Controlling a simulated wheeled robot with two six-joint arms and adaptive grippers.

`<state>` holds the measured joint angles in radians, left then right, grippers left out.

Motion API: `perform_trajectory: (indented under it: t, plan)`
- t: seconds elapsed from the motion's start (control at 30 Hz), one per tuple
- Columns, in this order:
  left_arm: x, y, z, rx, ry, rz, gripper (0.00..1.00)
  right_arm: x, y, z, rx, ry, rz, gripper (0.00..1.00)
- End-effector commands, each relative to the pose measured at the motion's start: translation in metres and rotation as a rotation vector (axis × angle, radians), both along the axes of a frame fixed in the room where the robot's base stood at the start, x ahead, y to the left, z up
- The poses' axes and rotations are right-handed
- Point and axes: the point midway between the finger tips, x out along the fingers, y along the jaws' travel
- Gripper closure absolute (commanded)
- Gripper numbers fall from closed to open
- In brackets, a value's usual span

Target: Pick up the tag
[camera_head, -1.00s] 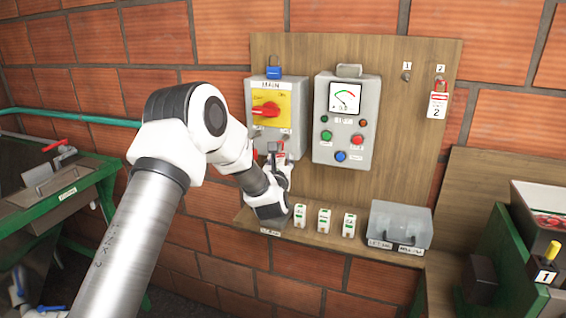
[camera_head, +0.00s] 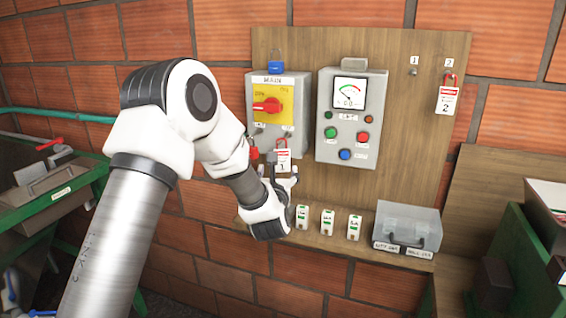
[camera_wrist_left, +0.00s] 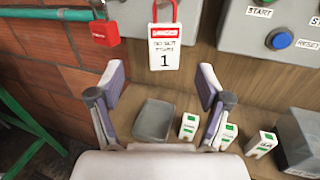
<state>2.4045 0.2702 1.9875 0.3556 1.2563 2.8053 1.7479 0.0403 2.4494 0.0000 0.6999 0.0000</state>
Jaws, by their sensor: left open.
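A white danger tag (camera_head: 283,160) with a red header and the number 1 hangs under the main switch box in the head view. In the left wrist view the tag (camera_wrist_left: 164,47) hangs upright from a red loop, ahead of and between my left fingers. My left gripper (camera_wrist_left: 161,80) is open and empty, with the tag beyond its fingertips. In the head view the left gripper (camera_head: 279,178) is just below the tag, partly hidden by its wrist. A second tag, numbered 2 (camera_head: 447,100), hangs at the upper right of the board. My right gripper is not in view.
A red padlock (camera_wrist_left: 105,33) hangs left of the tag. The main switch box (camera_head: 277,112) and a meter box (camera_head: 350,117) are on the wooden board. Several small white blocks (camera_head: 327,222) and a clear box (camera_head: 408,226) stand on the shelf; a grey tray (camera_wrist_left: 153,121) lies below my fingers.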

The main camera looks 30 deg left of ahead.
Motion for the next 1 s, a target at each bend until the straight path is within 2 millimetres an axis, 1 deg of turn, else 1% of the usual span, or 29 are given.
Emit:
perform_trajectory:
  t: [0.03,0.1,0.2,0.27,0.37,0.53,0.6,0.7,0.87,0.9,0.97,1.0]
  plan:
    - [0.004,0.001,0.015,0.025,0.017,0.024,0.23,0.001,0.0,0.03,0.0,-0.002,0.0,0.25]
    - [0.009,0.003,0.013,0.051,0.032,0.058,0.23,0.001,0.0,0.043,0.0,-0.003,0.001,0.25]
    - [0.017,0.01,0.007,0.061,0.037,0.075,0.23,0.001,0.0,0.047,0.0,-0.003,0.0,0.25]
    - [0.024,0.015,0.006,0.061,0.035,0.076,0.23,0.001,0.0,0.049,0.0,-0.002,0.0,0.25]
    - [0.035,0.021,0.007,0.06,0.037,0.075,0.23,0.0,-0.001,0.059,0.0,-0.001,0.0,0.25]
    - [0.06,0.034,0.012,0.062,0.037,0.074,0.23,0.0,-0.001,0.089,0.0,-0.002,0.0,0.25]
    - [0.069,0.041,0.009,0.061,0.036,0.074,0.23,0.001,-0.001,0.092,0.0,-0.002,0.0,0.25]
    - [0.076,0.045,0.005,0.06,0.036,0.073,0.23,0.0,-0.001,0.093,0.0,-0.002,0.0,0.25]
    - [0.076,0.045,0.003,0.06,0.036,0.072,0.23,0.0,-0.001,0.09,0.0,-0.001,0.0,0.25]
    - [0.076,0.045,0.003,0.06,0.036,0.072,0.3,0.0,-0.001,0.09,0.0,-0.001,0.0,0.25]
    - [0.076,0.045,0.003,0.06,0.036,0.073,0.51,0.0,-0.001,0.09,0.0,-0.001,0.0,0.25]
    - [0.076,0.045,0.003,0.06,0.036,0.073,0.65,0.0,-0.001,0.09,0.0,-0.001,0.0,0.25]
